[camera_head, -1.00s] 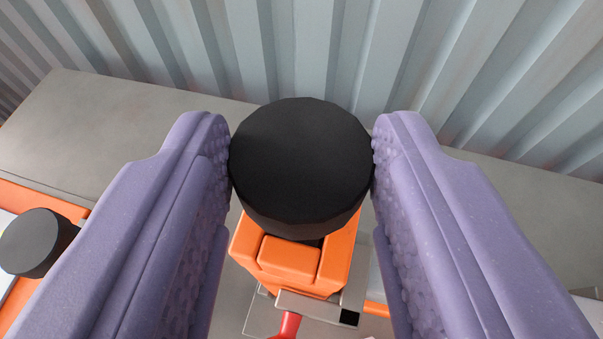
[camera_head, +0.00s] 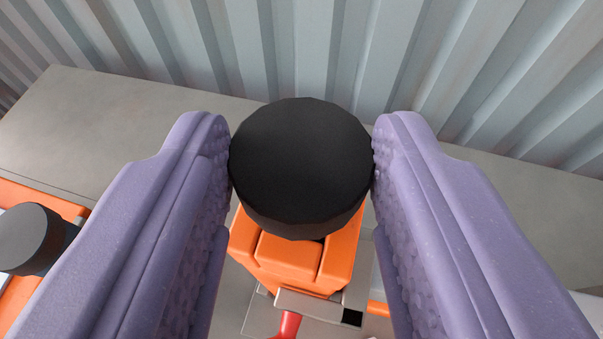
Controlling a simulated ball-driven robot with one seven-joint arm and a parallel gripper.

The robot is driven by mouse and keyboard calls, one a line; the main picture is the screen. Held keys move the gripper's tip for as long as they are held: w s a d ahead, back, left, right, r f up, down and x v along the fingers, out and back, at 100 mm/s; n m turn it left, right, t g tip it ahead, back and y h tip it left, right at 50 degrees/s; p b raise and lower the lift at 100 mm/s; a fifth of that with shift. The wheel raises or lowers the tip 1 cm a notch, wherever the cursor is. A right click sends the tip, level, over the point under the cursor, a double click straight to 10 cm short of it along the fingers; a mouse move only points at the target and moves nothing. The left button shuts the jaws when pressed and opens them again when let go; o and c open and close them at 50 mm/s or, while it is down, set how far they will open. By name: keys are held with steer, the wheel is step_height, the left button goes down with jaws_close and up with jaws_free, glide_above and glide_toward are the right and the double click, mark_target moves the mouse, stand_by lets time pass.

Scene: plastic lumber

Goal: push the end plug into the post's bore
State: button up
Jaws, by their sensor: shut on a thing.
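My gripper (camera_head: 301,150) has two purple fingers, shut on a round black end plug (camera_head: 300,160) at the middle of the view. The plug's flat face is towards the camera, and the fingertips press its left and right sides. Below the plug in the picture is an orange block-like piece (camera_head: 290,255), partly covered by the plug. I cannot tell whether this is the post or a clamp holding it. The post's bore does not show, and I cannot tell whether the plug touches anything beneath it.
A second black plug-like cylinder (camera_head: 28,238) lies at the left on an orange and white piece. A grey metal bracket (camera_head: 318,304) and red handle (camera_head: 290,324) sit below the orange block. A grey bench top (camera_head: 110,115) runs behind, with a corrugated wall (camera_head: 300,50) beyond.

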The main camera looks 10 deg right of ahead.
steer(key=shift+f+b, duration=0.65)
steer(key=shift+f, duration=0.05)
steer(key=o, duration=1.1)
steer(key=p+v, duration=0.1)
steer(key=v, duration=0.7)
steer(key=shift+f, duration=0.1)
steer(key=shift+w, duration=0.1)
